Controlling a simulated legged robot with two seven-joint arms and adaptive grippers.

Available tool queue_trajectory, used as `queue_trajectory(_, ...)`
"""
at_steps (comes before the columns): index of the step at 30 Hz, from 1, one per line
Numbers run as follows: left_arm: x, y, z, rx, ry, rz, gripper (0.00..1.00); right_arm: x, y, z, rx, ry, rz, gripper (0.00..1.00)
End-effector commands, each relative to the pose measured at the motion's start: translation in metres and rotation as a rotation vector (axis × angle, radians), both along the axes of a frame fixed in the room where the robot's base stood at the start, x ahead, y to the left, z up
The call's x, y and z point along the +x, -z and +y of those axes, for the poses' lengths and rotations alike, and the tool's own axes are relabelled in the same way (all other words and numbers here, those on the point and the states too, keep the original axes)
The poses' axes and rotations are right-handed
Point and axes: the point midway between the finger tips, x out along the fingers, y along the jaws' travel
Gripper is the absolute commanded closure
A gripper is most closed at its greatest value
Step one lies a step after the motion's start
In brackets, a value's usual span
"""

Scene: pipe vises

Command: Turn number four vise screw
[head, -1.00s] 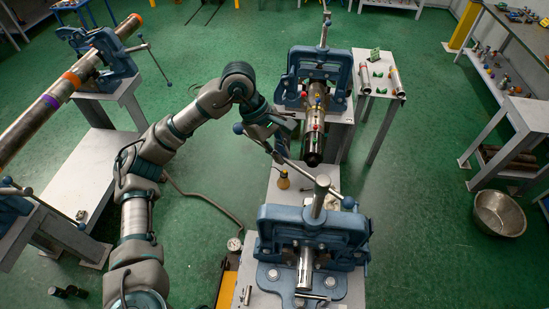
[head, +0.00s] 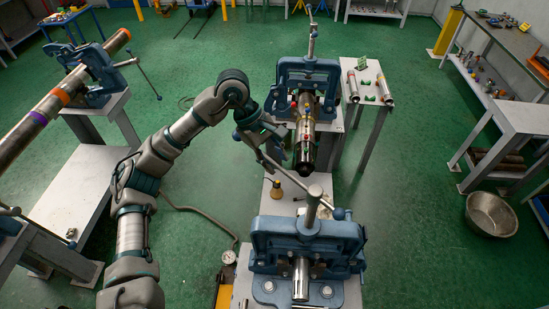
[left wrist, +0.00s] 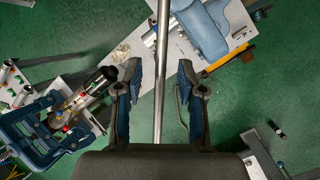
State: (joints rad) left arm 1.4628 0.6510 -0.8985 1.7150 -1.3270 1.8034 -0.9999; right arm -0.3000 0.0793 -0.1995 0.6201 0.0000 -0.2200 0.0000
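The nearest blue pipe vise (head: 308,243) stands at the bottom centre of the head view, with a short pipe (head: 301,277) in it. Its upright screw (head: 313,207) carries a long slanted handle bar (head: 290,174). No vise number is readable. My left gripper (head: 262,142) is at the upper left part of this bar. In the left wrist view, its two fingers (left wrist: 157,82) are spread wide, with the bar (left wrist: 159,105) running between them and a gap on each side. The depth of the bar between the fingers is hard to tell. My right gripper is not in view.
A second blue vise (head: 308,78) clamps a pipe (head: 306,135) just beyond my left gripper. A yellowish tool (head: 276,190) stands on the bench between the vises. A third vise (head: 88,75) with a long pipe is at left.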

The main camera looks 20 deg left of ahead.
Motion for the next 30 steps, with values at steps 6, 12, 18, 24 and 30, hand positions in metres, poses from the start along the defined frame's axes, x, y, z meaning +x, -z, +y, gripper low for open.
queue_trajectory(6,0.000,0.000,0.001,0.002,0.001,0.003,0.61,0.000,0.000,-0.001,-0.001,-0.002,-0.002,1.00)
queue_trajectory(12,0.001,-0.025,0.012,0.000,0.001,0.001,0.61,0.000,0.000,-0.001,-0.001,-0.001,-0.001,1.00)
queue_trajectory(18,0.003,-0.067,0.032,-0.001,0.000,0.000,0.61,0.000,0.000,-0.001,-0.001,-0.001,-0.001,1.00)
queue_trajectory(24,0.004,-0.097,0.047,0.001,-0.001,0.001,0.61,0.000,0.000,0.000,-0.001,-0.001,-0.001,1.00)
queue_trajectory(30,0.005,-0.106,0.052,0.000,0.001,0.002,0.61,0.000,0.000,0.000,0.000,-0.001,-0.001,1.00)
